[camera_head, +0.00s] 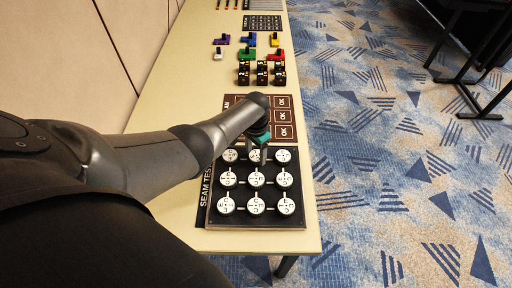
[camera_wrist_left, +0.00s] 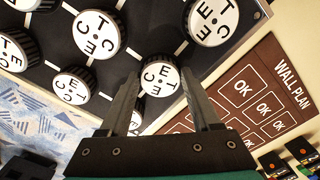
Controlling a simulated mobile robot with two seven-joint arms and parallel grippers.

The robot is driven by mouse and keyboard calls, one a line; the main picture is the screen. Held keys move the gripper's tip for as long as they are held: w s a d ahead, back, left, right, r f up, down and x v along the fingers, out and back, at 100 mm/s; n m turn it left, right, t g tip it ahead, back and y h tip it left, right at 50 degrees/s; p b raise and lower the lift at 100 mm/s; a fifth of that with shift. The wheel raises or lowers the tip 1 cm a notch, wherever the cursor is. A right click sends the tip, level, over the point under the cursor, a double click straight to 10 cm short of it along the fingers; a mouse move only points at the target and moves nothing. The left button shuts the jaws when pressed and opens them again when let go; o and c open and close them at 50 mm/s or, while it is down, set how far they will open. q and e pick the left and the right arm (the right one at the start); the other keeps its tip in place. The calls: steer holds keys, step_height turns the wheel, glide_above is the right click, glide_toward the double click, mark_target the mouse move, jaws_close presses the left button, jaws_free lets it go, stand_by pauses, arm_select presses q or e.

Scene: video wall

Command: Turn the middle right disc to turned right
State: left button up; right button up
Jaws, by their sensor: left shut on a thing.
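The black board (camera_head: 213,212) bears a grid of round white-topped knobs with letters around their faces. Its lettering runs up the picture, so the middle right disc (camera_head: 254,156) is the middle one of the far row in the head view. My left gripper (camera_head: 262,163) comes down over that disc and partly covers it. In the left wrist view the disc (camera_wrist_left: 159,78) sits between the two fingers of my left gripper (camera_wrist_left: 160,86), which are shut on it. The letters C, E and T show on its face. My right gripper is in neither view.
Neighbouring discs (camera_wrist_left: 97,33) stand close around the fingers; one is partly hidden behind a finger. A brown wall plan (camera_wrist_left: 285,90) with OK squares lies beyond the board. Black numbered blocks (camera_head: 262,78) and coloured pieces (camera_head: 247,54) stand farther along the table.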

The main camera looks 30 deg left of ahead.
mark_target(255, 156)
arm_select(q)
steer(key=shift+m, duration=1.5)
steer(key=o, duration=1.4)
steer(key=shift+c, duration=0.2)
step_height(255, 156, up, 15)
steer(key=p, duration=0.6)
